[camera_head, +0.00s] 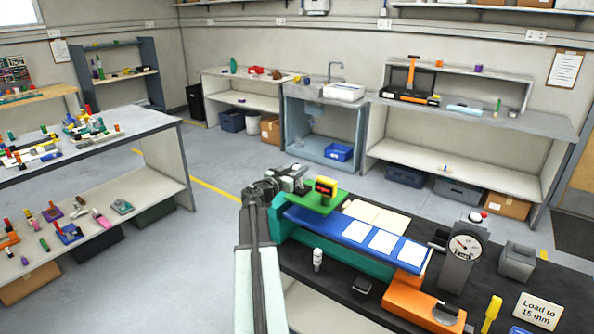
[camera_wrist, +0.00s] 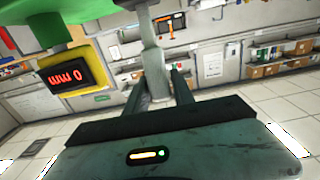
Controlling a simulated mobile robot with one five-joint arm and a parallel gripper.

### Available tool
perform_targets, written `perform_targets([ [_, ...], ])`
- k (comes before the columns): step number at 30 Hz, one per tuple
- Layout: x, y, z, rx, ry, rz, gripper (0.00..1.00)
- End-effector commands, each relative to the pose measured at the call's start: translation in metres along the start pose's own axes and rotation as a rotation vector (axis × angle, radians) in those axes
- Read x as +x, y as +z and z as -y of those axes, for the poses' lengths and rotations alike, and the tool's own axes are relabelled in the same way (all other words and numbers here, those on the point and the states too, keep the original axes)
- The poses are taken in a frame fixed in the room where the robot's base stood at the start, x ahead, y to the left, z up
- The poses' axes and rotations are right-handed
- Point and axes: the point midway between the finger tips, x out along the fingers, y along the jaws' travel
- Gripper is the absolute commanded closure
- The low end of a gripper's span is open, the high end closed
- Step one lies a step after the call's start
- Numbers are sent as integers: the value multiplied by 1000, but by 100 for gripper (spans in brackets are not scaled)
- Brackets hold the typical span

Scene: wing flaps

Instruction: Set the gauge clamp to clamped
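A green clamp body (camera_head: 312,199) sits at the far left end of the blue-topped bench fixture. A yellow-framed display (camera_head: 326,187) with red digits stands on it; in the wrist view this display (camera_wrist: 71,79) is upside down and seems to read 0 mm. A grey post or handle (camera_wrist: 152,60) comes down between my fingers in the wrist view. My gripper (camera_head: 290,178) is at the clamp's left side; in the wrist view my gripper (camera_wrist: 160,85) has its fingers apart on either side of the post. Firm contact is not clear.
The blue fixture bed (camera_head: 345,232) carries white sheets. A dial gauge (camera_head: 463,250), an orange block (camera_head: 418,304), a yellow-handled tool (camera_head: 491,312), a grey box (camera_head: 517,260) and a "Load to 15 mm" sign (camera_head: 537,311) stand to the right on the dark bench.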

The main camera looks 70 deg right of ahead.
Motion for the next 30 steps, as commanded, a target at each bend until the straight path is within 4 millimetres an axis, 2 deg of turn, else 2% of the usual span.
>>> perform_targets([
  [1, 0, 0, 0, 0, 0, 0, 88],
  [2, 0, 0, 0, 0, 0, 0, 96],
  [3, 0, 0, 0, 0, 0, 0, 100],
  [30, -2, 0, 2, 0, -2, 1, 100],
])
